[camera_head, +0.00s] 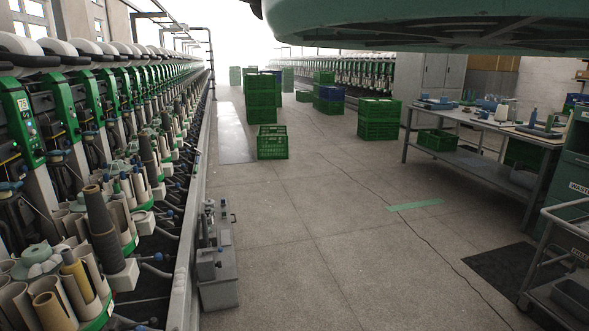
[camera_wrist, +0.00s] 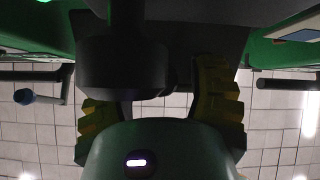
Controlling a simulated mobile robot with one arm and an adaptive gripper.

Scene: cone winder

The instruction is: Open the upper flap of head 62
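My gripper (camera_wrist: 162,112) shows in the wrist view as two ridged yellow-black fingers, set wide apart. No held thing shows clearly between them. A dark rounded part (camera_wrist: 123,66) and a dark block lie beyond the fingers, close in the picture; I cannot tell whether they touch. Green panels flank the view, the right one (camera_wrist: 290,50) with a pale label. I cannot tell which part is the upper flap. In the head view a row of winding heads with green panels (camera_head: 22,118) runs along the left. Head 62 cannot be picked out, and my gripper is not in that view.
A grey box unit (camera_head: 217,258) stands on the floor beside the machine's rail. Green crates (camera_head: 273,142) stand in the aisle. A workbench (camera_head: 480,122) and a cart (camera_head: 562,285) are at the right. The middle floor is clear.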

